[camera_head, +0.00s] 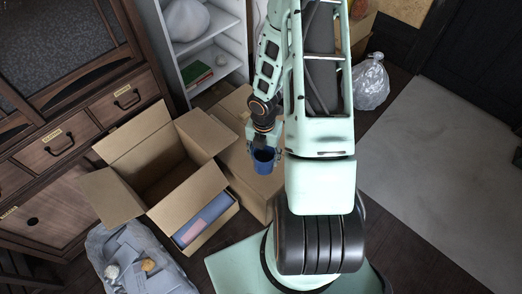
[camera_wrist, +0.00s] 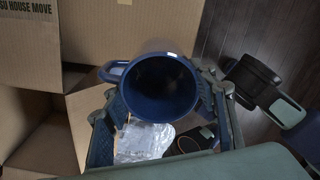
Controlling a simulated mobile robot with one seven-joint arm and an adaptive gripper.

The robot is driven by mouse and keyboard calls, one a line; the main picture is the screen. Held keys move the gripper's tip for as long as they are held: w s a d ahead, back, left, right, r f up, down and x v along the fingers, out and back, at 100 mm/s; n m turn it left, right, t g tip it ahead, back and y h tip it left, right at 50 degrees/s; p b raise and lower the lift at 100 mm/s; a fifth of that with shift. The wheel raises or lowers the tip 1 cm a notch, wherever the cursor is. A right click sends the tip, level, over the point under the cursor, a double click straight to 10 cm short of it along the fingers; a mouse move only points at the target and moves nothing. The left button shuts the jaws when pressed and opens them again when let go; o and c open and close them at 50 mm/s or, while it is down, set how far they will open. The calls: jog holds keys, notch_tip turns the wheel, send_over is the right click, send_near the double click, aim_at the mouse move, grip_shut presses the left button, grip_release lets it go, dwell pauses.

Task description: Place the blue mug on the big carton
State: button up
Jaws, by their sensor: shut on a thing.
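The blue mug (camera_head: 264,161) is held in my gripper (camera_head: 263,152), with its open mouth facing up. In the wrist view the mug (camera_wrist: 160,88) sits between the two fingers of my gripper (camera_wrist: 163,100), its handle to the left. The mug is in the air in front of a brown carton (camera_head: 243,172), partly hidden by my arm. A large open carton (camera_head: 181,199) with raised flaps stands just left of it. I cannot tell for sure which carton is the big one.
A grey plastic bag (camera_head: 135,262) with small items lies in front. A wooden cabinet (camera_head: 60,110) is at left, a white shelf (camera_head: 209,47) behind. A clear bag (camera_head: 371,82) stands at right; the pale mat (camera_head: 440,160) is bare.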

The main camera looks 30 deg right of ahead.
aim_at(262, 154)
jog(key=shift+w+d+f+b, duration=0.5)
jog(key=shift+w+f, duration=0.6)
jog(key=shift+f, duration=0.55)
jog(key=shift+w+d+f+b, duration=0.35)
jog(key=shift+w+f+b, duration=0.25)
jog(key=shift+w+f, duration=0.8)
jog(key=shift+w+d+f+b, duration=0.5)
jog(key=shift+w+f, duration=0.35)
jog(key=shift+f, duration=1.05)
jog(key=shift+a+f, duration=0.1)
jog(key=shift+f, duration=0.25)
jog(key=o, duration=1.4)
jog(key=shift+r, duration=0.1)
notch_tip(262, 154, up, 12)
jog(key=p, duration=0.4)
jog(key=shift+r, duration=0.25)
